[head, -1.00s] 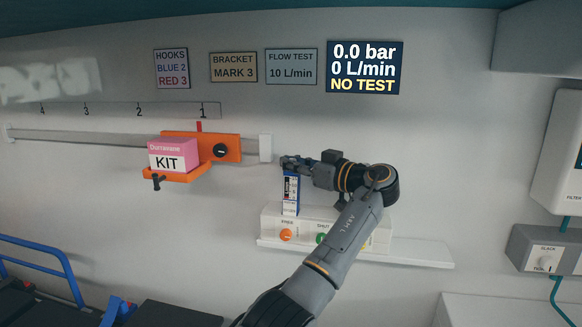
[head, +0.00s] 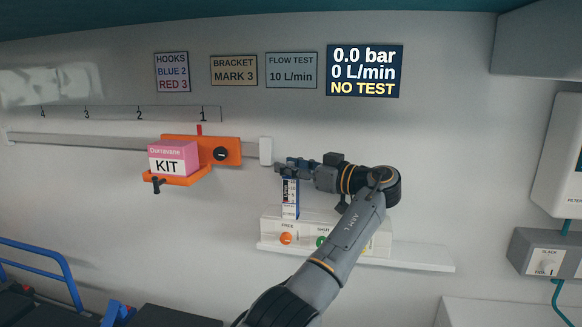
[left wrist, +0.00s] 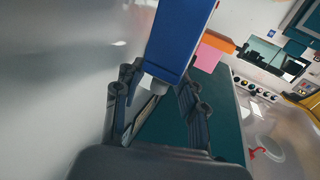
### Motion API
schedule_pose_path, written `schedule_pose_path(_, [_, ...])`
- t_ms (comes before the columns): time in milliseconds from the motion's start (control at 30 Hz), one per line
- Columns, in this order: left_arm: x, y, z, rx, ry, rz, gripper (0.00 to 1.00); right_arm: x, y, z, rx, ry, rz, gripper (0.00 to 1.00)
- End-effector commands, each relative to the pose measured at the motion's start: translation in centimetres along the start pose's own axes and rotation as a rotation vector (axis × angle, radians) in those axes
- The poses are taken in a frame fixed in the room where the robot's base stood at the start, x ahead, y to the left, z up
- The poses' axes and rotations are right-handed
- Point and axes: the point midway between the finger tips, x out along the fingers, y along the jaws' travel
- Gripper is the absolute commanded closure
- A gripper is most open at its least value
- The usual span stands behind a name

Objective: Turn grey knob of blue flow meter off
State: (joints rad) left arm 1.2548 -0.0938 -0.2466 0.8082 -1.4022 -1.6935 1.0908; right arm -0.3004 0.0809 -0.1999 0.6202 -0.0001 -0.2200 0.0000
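The blue flow meter (head: 290,194) stands upright on the white unit below the wall rail. Its front shows a white scale, and my gripper covers its top in the head view. My left gripper (head: 284,167) is at the top of the meter. In the left wrist view the meter's blue body (left wrist: 181,38) is close, and a pale grey knob (left wrist: 151,84) sticks out from its end. The knob lies between the two spread fingers of my left gripper (left wrist: 157,96). The fingers look open, with gaps beside the knob. My right gripper is not in view.
The white unit (head: 270,228) carries orange and green buttons, partly behind my left arm. An orange bracket (head: 232,143) holding a pink KIT box (head: 174,158) sits on the rail at left. The display (head: 365,70) reads 0.0 bar, 0 L/min, NO TEST.

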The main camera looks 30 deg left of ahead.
Motion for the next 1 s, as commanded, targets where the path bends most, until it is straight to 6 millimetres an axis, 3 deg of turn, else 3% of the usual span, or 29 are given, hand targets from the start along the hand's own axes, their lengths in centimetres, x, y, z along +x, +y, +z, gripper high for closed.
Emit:
schedule_pose_path(267, [-0.9,0.1,0.0,0.000,0.000,0.002,0.61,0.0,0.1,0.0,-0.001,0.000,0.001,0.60])
schedule_pose_path(700, [-9.5,0.1,-0.1,0.000,0.001,0.003,0.61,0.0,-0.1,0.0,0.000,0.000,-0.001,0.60])
schedule_pose_path(1000, [-12.0,0.0,0.0,0.000,0.000,0.001,0.61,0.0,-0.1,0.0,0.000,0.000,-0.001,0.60])
